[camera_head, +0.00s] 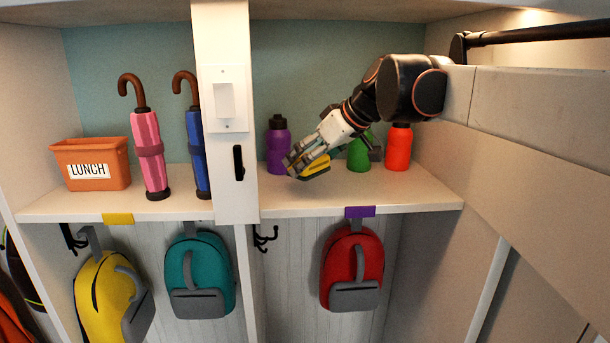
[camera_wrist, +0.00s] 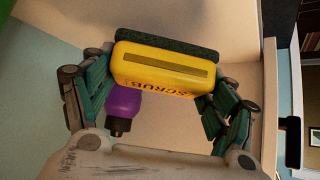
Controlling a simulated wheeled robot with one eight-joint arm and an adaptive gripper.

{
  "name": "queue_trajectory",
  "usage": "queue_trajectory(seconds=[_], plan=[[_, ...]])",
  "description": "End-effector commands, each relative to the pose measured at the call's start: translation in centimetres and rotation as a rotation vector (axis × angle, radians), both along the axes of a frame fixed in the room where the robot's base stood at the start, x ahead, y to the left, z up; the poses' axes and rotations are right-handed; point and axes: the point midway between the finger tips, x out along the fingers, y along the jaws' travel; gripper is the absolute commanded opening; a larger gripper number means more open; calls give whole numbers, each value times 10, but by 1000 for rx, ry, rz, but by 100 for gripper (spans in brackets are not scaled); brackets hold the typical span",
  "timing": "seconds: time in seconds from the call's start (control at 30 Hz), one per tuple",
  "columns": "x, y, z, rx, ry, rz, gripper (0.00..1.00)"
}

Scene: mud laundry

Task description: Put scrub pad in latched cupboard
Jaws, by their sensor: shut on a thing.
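The scrub pad (camera_wrist: 168,72) is a yellow block marked SCRUB with a dark green scouring layer. My gripper (camera_head: 303,168) is shut on it, with a finger on each side of the pad in the wrist view. In the head view the yellow pad (camera_head: 316,167) is held just above the right part of the upper shelf (camera_head: 350,197), in front of the bottles. I cannot tell whether the pad touches the shelf. No cupboard with a latch can be made out for certain in either view.
A purple bottle (camera_head: 278,148), a green bottle (camera_head: 359,154) and a red bottle (camera_head: 398,147) stand on the shelf. A white post (camera_head: 228,170) with a black handle divides it from the orange LUNCH bin (camera_head: 92,165) and two umbrellas. Backpacks hang below, including a red one (camera_head: 351,268).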

Motion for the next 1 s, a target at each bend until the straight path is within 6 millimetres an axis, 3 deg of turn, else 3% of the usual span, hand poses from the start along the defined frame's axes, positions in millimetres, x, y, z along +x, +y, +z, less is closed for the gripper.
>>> queue_trajectory(seconds=[0.37, 0.77, 0.8, 0.83, 0.9, 1.0], plan=[[0, 0, -41, 0, 0, 0, 50], [0, 0, -47, 0, 0, 0, 50], [0, 0, -47, 0, 0, 0, 82], [0, 0, -47, 0, 0, 0, 89], [0, 0, -47, 0, 0, 0, 98], [0, 0, -46, 0, 0, 0, 98]])
